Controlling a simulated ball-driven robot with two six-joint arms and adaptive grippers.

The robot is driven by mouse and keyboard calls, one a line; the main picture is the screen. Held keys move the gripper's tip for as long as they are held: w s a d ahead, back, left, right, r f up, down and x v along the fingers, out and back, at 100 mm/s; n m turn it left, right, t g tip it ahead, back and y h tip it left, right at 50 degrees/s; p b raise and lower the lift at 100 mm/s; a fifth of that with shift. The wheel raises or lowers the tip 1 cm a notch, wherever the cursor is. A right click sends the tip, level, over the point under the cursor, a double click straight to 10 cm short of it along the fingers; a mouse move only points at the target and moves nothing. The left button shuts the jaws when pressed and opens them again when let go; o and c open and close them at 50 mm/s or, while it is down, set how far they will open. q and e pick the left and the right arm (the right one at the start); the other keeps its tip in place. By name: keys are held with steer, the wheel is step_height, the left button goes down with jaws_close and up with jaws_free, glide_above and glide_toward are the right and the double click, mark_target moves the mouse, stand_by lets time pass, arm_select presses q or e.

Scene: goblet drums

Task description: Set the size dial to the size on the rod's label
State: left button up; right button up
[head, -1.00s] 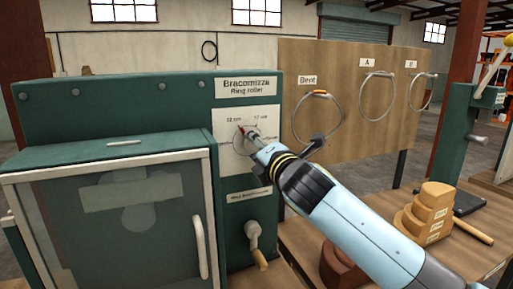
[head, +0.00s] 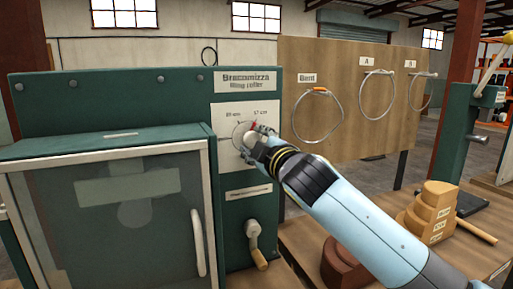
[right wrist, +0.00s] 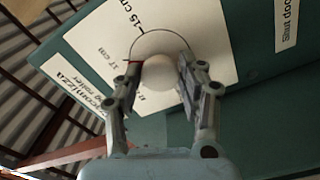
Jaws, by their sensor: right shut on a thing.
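The size dial (head: 241,127) is on a white panel at the right of the green ring roller's front. My right gripper (head: 259,139) is at the dial, its fingers partly covering it. In the right wrist view the two fingers are shut on the pale round dial knob (right wrist: 160,72). A red mark (head: 253,125) shows at the dial's upper right, near the "17 cm" label. In the right wrist view "15 cm" and "17 cm" can be read; another label is partly hidden. No rod label can be made out. My left gripper is not in view.
The ring roller (head: 110,100) has a glazed door with a pale handle (head: 198,243) and a crank (head: 254,240) below the dial. A wooden board (head: 345,130) holds rings marked "Bent", "A" and "B". Stepped wooden blocks (head: 430,210) stand on the bench at right.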

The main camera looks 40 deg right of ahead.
steer(key=m, duration=0.2)
steer(key=m+b, duration=0.1)
steer(key=m, duration=0.1)
steer(key=m+b, duration=0.1)
steer(key=m, duration=0.1)
steer(key=shift+f, duration=0.25)
steer(key=m+b, duration=0.2)
steer(key=m, duration=0.4)
steer(key=shift+a, duration=0.15)
steer(key=shift+f+m, duration=0.1)
steer(key=shift+m, duration=0.3)
steer(key=o, duration=1.1)
steer(key=v, duration=1.2)
steer(key=shift+a, duration=0.1)
